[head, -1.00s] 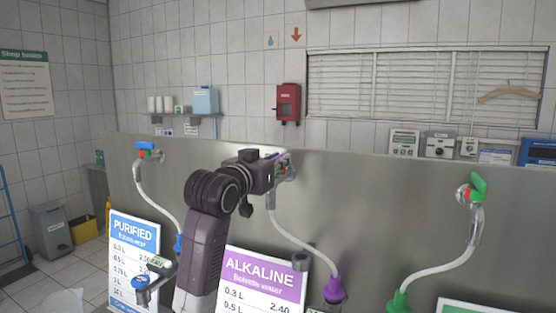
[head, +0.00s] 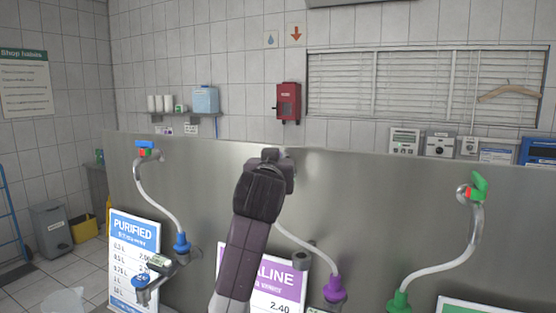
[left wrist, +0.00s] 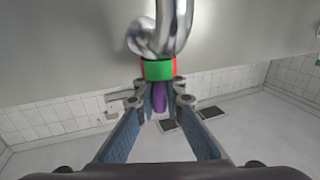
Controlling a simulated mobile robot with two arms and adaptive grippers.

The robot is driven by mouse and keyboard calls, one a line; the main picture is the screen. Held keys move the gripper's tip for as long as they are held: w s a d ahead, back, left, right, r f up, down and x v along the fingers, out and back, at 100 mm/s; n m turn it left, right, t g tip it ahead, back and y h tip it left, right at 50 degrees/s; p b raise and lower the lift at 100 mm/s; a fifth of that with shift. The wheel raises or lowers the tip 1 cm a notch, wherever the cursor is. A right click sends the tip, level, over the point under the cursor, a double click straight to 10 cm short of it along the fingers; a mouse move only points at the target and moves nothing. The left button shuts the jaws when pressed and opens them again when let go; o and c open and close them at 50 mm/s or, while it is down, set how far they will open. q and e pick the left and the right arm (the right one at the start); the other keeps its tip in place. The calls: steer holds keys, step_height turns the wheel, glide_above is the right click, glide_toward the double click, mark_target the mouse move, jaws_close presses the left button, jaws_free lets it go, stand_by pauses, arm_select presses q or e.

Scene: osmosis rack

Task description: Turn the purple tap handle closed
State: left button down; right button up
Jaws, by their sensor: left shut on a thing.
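The purple tap handle (left wrist: 159,98) shows in the left wrist view between the fingers of my left gripper (left wrist: 159,103), which is shut on it. The handle is directly by the green and red collar (left wrist: 158,69) of the chrome tap (left wrist: 160,30). In the head view my left arm and wrist hide this tap and its handle, and the fingertips are hidden too. The tap's hose ends in a purple nozzle (head: 334,288) beside the ALKALINE sign (head: 282,290). My right gripper is not in view.
A tap with a blue handle (head: 145,145) is on the left of the steel panel (head: 370,200), and one with a green handle (head: 479,186) is on the right. Hoses hang from both. The panel between the middle and right taps is clear.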

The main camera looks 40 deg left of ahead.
arm_select(q)
steer(key=n+g+y, duration=0.3)
steer(key=shift+w+d+g+y+b, duration=0.1)
steer(key=shift+d+g+y+b, duration=0.05)
steer(key=shift+g+y+b, duration=0.2)
steer(key=n+g+y+b, duration=0.1)
steer(key=n+g+y, duration=0.1)
steer(key=n+g, duration=0.1)
steer(key=shift+n+g+y, duration=0.35)
steer(key=shift+n+g, duration=0.05)
steer(key=shift+g, duration=0.45)
steer(key=shift+n+g+y, duration=0.3)
steer(key=shift+n+g, duration=0.5)
steer(key=shift+g, duration=0.4)
steer(key=n+g, duration=0.1)
steer(key=g, duration=0.1)
steer(key=n+g, duration=0.1)
steer(key=g, duration=0.1)
steer(key=shift+r+n, duration=0.15)
steer(key=shift+n, duration=0.15)
steer(key=shift+n+g+p, duration=0.5)
steer(key=shift+n+g, duration=0.3)
steer(key=shift+g, duration=0.8)
steer(key=shift+n+g+p, duration=0.4)
steer(key=shift+n+g, duration=0.5)
steer(key=shift+g, duration=0.2)
steer(key=c, duration=2)
jaws_free()
